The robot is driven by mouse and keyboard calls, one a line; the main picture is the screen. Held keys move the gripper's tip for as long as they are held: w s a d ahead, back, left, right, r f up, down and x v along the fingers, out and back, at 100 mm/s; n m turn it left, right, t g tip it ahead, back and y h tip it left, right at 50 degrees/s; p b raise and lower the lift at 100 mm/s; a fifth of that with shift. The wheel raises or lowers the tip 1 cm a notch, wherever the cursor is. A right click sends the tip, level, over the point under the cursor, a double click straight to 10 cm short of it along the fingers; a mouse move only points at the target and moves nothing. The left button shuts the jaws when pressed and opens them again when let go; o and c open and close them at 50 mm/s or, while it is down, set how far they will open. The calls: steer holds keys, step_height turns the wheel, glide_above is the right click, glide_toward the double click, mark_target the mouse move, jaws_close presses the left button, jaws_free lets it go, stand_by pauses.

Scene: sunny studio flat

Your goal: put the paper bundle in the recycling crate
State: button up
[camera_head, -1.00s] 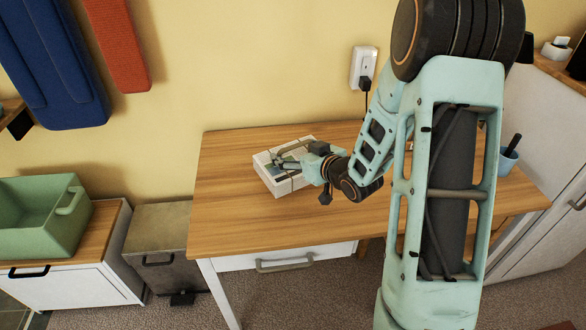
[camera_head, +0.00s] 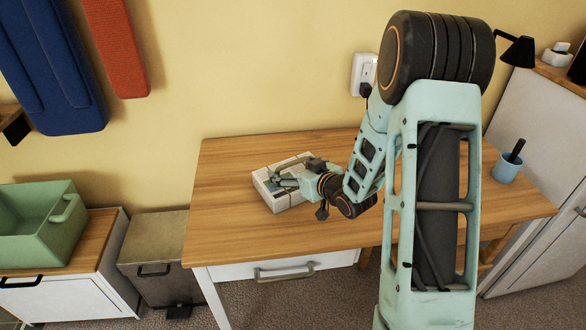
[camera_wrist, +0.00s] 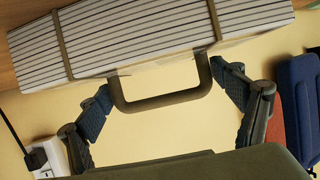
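The paper bundle (camera_head: 270,195) lies on the wooden desk, a pale block with a cord around it. In the wrist view the bundle (camera_wrist: 150,42) shows striped paper edges, two brown bands and a dark handle (camera_wrist: 165,103). My gripper (camera_wrist: 160,82) is open, with its two fingers apart at either end of the handle. Whether the fingers touch the handle I cannot tell. In the head view my gripper (camera_head: 290,180) is over the right part of the bundle and hides some of it. The green crate (camera_head: 35,235), likely the recycling crate, stands on the low cabinet at the left.
The desk (camera_head: 225,225) is clear around the bundle. A blue cup (camera_head: 506,170) stands at its right end. A grey bin (camera_head: 160,255) stands between the cabinet (camera_head: 70,298) and desk. A wall socket (camera_head: 361,72) is behind the desk.

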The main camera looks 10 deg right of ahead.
steer(key=shift+o, duration=0.8)
steer(key=shift+r, duration=0.15)
